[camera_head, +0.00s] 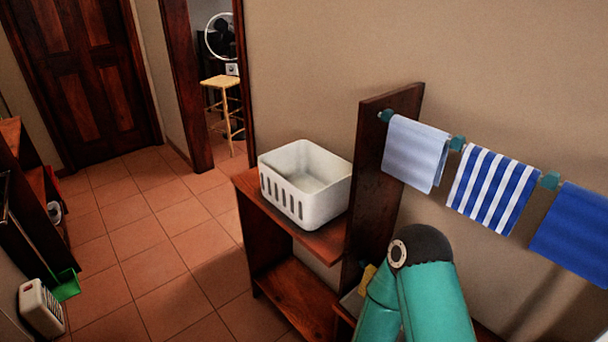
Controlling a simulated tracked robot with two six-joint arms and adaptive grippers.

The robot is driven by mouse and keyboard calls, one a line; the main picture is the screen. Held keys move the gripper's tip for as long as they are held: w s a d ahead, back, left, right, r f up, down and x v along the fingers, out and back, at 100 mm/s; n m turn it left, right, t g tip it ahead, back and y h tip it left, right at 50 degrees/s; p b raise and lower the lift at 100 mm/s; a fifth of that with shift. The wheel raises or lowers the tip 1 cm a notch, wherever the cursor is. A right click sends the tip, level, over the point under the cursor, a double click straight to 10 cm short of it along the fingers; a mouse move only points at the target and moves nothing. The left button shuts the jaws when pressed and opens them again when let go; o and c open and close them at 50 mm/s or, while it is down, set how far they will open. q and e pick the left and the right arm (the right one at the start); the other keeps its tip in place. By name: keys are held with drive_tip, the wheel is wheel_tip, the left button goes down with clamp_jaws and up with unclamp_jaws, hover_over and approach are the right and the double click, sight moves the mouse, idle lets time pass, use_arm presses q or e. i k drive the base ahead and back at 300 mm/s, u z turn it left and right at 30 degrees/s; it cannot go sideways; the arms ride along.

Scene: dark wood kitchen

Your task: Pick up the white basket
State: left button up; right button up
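The white basket (317,206) stands upright on the top of a dark wood shelf unit (334,243), near the middle of the camera_head view. It has an open top, vertical slots in its left side, and looks empty inside. A tall dark wood panel stands just to its right. Part of one of my arms, in teal, shows at the lower right, beyond that panel and apart from the basket. Neither of my grippers is in view.
The wood panel (383,185) rises between the basket and my arm. Several towels, including a striped one (492,190), hang on the right wall. A wooden stool (222,90) stands beyond the doorway. The tiled floor (150,235) left of the shelf is clear.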

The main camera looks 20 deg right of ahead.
sight(310, 184)
drive_tip(key=i, duration=0.9)
drive_tip(key=u, duration=0.1)
